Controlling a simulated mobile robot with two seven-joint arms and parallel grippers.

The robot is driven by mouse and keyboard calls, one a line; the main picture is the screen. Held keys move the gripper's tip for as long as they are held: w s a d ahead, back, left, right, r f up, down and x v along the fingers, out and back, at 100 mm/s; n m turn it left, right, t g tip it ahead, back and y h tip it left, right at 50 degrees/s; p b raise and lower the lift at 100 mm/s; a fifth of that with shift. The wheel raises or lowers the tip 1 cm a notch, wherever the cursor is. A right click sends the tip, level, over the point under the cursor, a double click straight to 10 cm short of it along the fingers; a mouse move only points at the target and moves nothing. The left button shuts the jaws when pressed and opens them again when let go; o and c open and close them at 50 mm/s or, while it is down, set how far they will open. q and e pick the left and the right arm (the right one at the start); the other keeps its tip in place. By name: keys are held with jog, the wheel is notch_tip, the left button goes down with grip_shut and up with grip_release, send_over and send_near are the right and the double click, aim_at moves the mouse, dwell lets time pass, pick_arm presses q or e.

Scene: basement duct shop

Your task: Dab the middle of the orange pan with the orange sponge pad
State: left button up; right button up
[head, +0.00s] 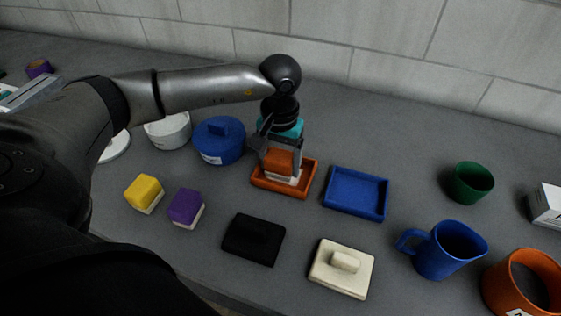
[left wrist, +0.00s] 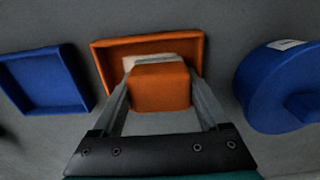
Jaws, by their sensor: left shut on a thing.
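The orange pan (head: 302,189) is a shallow rectangular tray on the grey counter, near the middle of the head view. It also shows in the left wrist view (left wrist: 102,62). My left gripper (head: 278,161) points down over the pan and is shut on the orange sponge pad (head: 278,160), which has a pale lower layer. In the left wrist view the pad (left wrist: 160,88) sits between the two fingers, inside the pan's outline. Whether its pale underside touches the pan floor I cannot tell. My right gripper is not in view.
A blue tray (head: 357,193) stands right of the pan and a blue lidded pot (head: 219,141) left of it. Yellow (head: 144,193) and purple (head: 186,207) sponge pads, a black lidded block (head: 253,239) and a cream one (head: 342,268) lie in front. A blue mug (head: 449,250) stands right.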

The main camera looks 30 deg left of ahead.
aim_at(286, 156)
pick_arm(q)
jog(key=shift+w+d, duration=0.15)
jog(key=shift+d, duration=0.5)
jog(key=shift+r+p, duration=2.25)
jog(key=shift+r, duration=1.7)
